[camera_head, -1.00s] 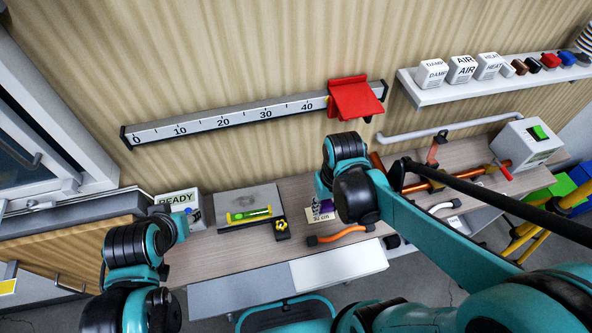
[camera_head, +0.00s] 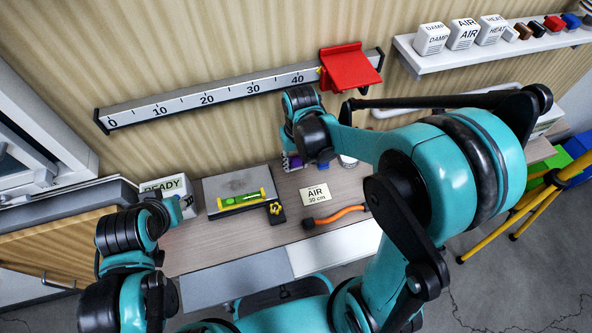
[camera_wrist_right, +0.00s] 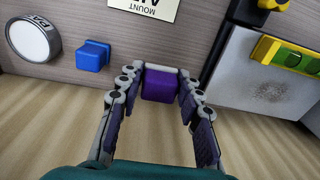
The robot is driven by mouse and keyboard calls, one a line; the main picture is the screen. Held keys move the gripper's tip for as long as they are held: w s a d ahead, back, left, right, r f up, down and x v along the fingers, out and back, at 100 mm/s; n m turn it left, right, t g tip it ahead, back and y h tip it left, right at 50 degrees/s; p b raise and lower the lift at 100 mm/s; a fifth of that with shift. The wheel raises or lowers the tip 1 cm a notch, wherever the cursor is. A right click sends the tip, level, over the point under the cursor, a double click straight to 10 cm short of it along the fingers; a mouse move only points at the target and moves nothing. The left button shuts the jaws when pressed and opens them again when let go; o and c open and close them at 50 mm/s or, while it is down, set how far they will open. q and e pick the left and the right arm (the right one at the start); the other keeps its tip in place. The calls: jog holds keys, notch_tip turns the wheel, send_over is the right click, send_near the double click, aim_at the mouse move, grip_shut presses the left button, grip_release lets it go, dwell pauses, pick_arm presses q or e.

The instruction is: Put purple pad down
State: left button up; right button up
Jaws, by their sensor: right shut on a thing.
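My right gripper (camera_wrist_right: 160,90) is shut on the purple pad (camera_wrist_right: 160,84), which sits between its fingertips in the right wrist view. In the head view the right gripper (camera_head: 290,162) is over the back of the workbench, close to the wall, and mostly hidden by its own wrist. Whether the pad touches the bench, I cannot tell. A blue block (camera_wrist_right: 92,55) and a round white tin (camera_wrist_right: 33,38) stand beside it. My left gripper (camera_head: 187,203) is by the READY box (camera_head: 166,186); its fingers are too small to read.
A card reading AIR 30 cm (camera_head: 315,195) lies on the bench (camera_head: 240,235). A grey plate (camera_head: 232,184) with a yellow level (camera_head: 241,199) is left of it, and an orange-handled tool (camera_head: 338,215) in front. A ruler rail (camera_head: 220,94) with a red slider (camera_head: 348,68) is on the wall.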

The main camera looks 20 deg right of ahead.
aim_at(296, 166)
jog(key=shift+f+b, duration=0.85)
jog(key=shift+f, duration=1.15)
jog(key=shift+f, duration=0.15)
jog(key=o, duration=1.2)
